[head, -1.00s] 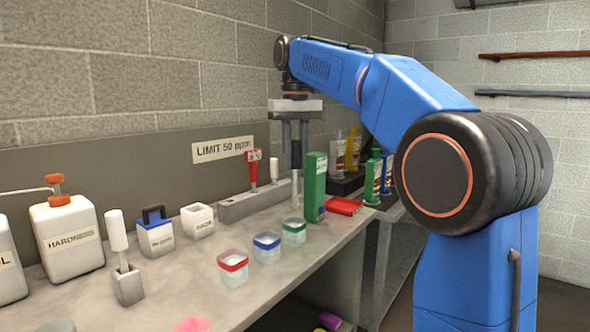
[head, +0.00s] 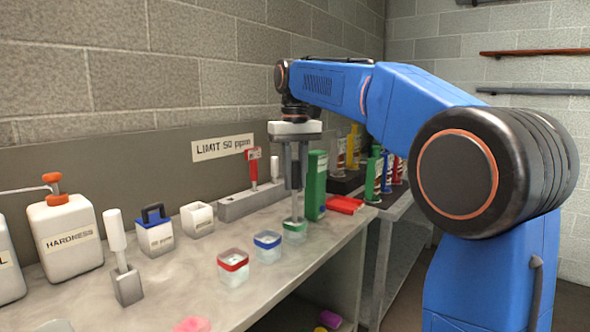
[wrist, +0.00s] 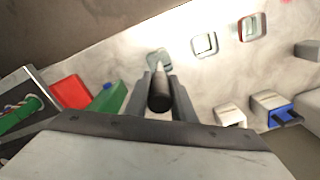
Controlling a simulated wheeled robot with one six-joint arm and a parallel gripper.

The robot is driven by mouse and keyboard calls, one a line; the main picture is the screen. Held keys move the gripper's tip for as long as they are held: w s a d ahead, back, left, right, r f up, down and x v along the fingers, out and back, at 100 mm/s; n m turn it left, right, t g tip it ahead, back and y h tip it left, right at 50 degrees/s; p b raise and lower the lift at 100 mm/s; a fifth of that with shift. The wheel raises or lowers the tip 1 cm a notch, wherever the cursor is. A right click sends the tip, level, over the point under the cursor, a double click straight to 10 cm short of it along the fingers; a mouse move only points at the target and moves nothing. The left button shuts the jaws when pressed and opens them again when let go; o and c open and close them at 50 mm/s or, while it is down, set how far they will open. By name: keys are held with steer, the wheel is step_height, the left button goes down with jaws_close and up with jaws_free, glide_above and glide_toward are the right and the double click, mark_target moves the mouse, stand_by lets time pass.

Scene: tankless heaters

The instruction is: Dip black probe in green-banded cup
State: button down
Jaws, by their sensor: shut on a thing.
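My gripper (head: 295,172) points straight down and is shut on the black probe (wrist: 160,92), which shows end-on between the fingers in the wrist view. In the head view the probe's thin grey lower shaft (head: 294,206) reaches down to the green-banded cup (head: 295,230). The tip meets the cup's mouth area; how deep it is inside cannot be told. The cup stands upright on the counter. In the wrist view it shows just beyond the fingertips (wrist: 158,58), partly hidden by the probe.
The blue-banded cup (head: 267,246) and red-banded cup (head: 233,267) stand to the left on the counter (head: 190,285). A green block (head: 316,185) stands close right of my gripper, with a red flat item (head: 345,204) beside it. A grey rack (head: 240,203) holds a red meter (head: 253,168) behind.

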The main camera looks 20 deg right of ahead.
mark_target(295, 161)
steer(key=shift+f, duration=2.65)
steer(key=shift+r, duration=0.1)
stand_by(1.2)
steer(key=shift+r, duration=4.9)
